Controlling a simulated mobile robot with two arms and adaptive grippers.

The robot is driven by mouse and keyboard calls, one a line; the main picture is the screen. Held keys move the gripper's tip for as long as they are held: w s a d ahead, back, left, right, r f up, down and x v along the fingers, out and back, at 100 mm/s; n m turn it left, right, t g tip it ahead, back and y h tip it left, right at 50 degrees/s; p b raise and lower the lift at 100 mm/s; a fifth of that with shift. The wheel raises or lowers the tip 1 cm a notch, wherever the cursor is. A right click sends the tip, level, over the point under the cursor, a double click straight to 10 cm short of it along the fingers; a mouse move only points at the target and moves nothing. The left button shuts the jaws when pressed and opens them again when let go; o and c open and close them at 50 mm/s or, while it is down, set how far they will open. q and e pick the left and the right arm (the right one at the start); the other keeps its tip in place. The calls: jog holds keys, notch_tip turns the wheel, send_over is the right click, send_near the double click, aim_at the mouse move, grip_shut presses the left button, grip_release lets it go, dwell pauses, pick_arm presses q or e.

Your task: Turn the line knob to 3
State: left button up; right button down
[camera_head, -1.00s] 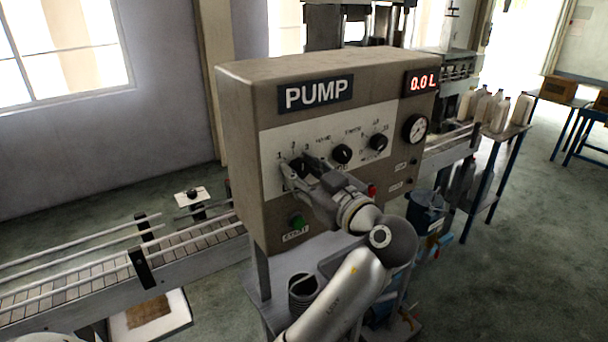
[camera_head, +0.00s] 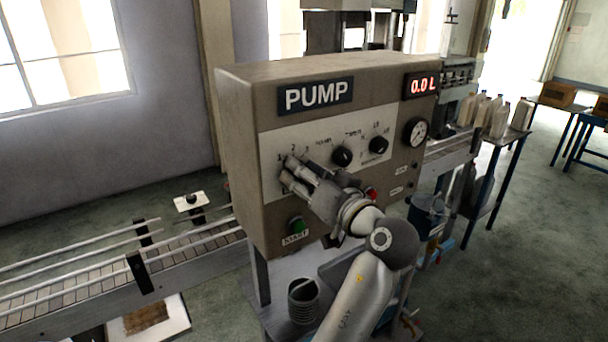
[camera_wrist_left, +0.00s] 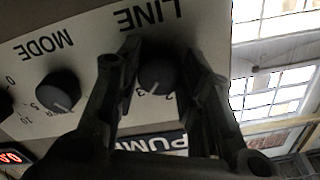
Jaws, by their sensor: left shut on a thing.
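The pump's control box (camera_head: 236,130) stands in the middle of the head view, with its knobs on a light panel. My left gripper (camera_head: 288,172) is at the leftmost knob, the line knob, which its fingers hide in the head view. In the left wrist view the black line knob (camera_wrist_left: 155,76) sits between the two dark fingers of the gripper (camera_wrist_left: 155,85), under the upside-down word LINE. The gripper is shut on it. The knob's white mark appears to point near the 3; the fingers partly cover the scale. My right gripper is not in view.
The mode knob (camera_head: 341,156) and another knob (camera_head: 378,145) are to the right on the panel. The display (camera_head: 422,84) reads 0.0 L. A conveyor (camera_head: 90,282) runs at left.

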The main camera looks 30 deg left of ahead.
aim_at(293, 119)
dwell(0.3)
pick_arm(q)
jog(key=o, duration=1)
jog(key=shift+a, duration=0.1)
jog(key=shift+o, duration=0.2)
notch_tip(293, 119, up, 10)
jog(key=shift+f, duration=0.1)
jog(key=shift+w, duration=0.1)
